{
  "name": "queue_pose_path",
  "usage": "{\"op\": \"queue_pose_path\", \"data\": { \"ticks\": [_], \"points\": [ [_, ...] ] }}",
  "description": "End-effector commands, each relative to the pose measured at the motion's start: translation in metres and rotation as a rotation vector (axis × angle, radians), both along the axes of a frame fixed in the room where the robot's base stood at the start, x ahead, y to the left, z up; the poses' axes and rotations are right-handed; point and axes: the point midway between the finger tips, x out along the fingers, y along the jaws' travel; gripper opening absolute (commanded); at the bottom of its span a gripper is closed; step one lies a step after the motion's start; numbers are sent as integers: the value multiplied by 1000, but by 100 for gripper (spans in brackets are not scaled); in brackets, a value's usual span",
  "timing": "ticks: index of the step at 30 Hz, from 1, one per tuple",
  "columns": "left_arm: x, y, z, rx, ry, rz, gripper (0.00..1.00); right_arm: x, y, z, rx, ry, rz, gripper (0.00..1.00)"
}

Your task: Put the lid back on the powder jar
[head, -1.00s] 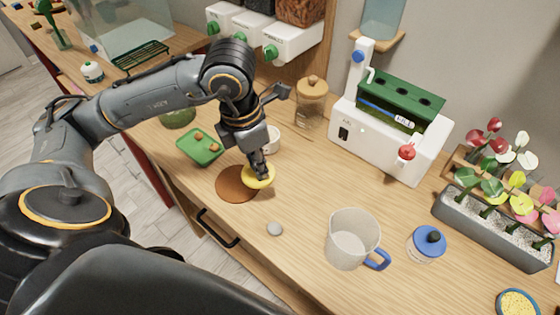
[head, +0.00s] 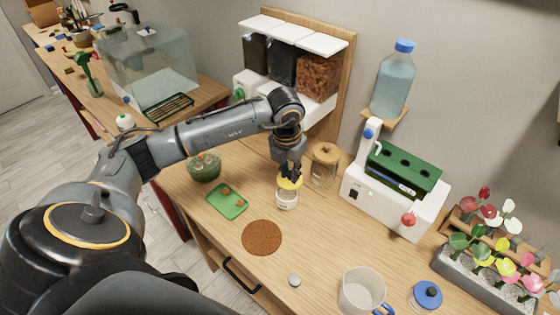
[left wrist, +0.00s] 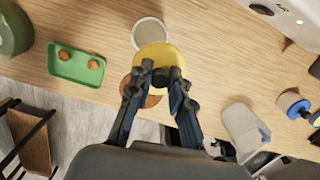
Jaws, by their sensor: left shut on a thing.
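My left gripper (head: 291,171) is shut on the yellow lid (head: 288,184), by the dark knob on its top. The lid is at the mouth of the powder jar (head: 287,200), a small pale, clear-walled jar on the wooden counter. In the left wrist view, the gripper (left wrist: 160,77) holds the lid (left wrist: 158,54) overlapping the near part of the jar (left wrist: 150,32), whose far rim and pale inside still show. I cannot tell whether lid and jar touch. My right gripper is not in view.
A brown round mat (head: 262,238) lies bare in front of the jar. A green tray (head: 227,201) and a cactus pot (head: 204,167) stand left. A cork-lidded jar (head: 324,166) and white machine (head: 390,200) stand behind and right. A clear mug (head: 361,291) is at front right.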

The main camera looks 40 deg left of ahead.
Motion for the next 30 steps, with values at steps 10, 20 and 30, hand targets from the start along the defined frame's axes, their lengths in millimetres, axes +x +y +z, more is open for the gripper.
{"op": "queue_pose_path", "data": {
  "ticks": [10, 20, 30],
  "points": [
    [21, 18, -18, -3, 1, 104, 0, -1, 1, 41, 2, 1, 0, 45],
    [21, 19, -37, -3, 1, 106, 0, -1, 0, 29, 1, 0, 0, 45],
    [22, 19, -71, -4, 0, 105, 0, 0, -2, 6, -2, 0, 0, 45]
  ]
}}
